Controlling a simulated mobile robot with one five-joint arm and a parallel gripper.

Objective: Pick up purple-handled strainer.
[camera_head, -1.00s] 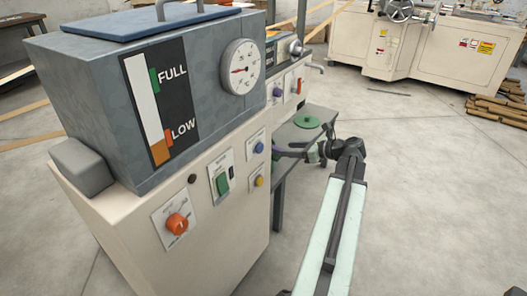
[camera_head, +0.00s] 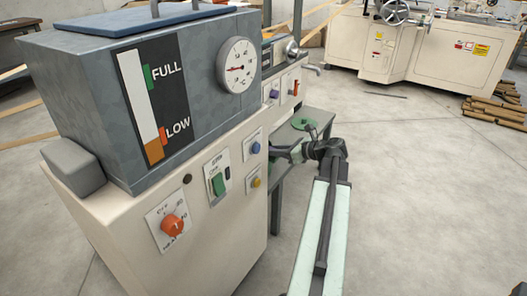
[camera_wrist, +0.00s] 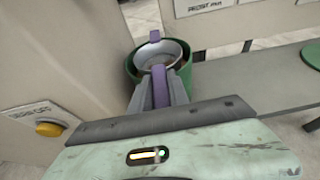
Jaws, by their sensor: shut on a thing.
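The purple-handled strainer (camera_wrist: 176,48) shows in the wrist view as a round metal rim with a purple tab at its far side and a purple handle (camera_wrist: 160,87) toward me. My gripper (camera_wrist: 163,85) is shut on that handle. The strainer's bowl sits at the mouth of a round green container (camera_wrist: 130,68), with the container's wall around it. I cannot tell whether the bowl touches it. In the head view my gripper (camera_head: 279,152) is beside the machine's right side, above the grey table, and the strainer is hidden there.
A cream machine with a grey tank (camera_head: 80,85) stands close on the left. A grey table (camera_wrist: 270,80) carries a green disc (camera_wrist: 311,54).

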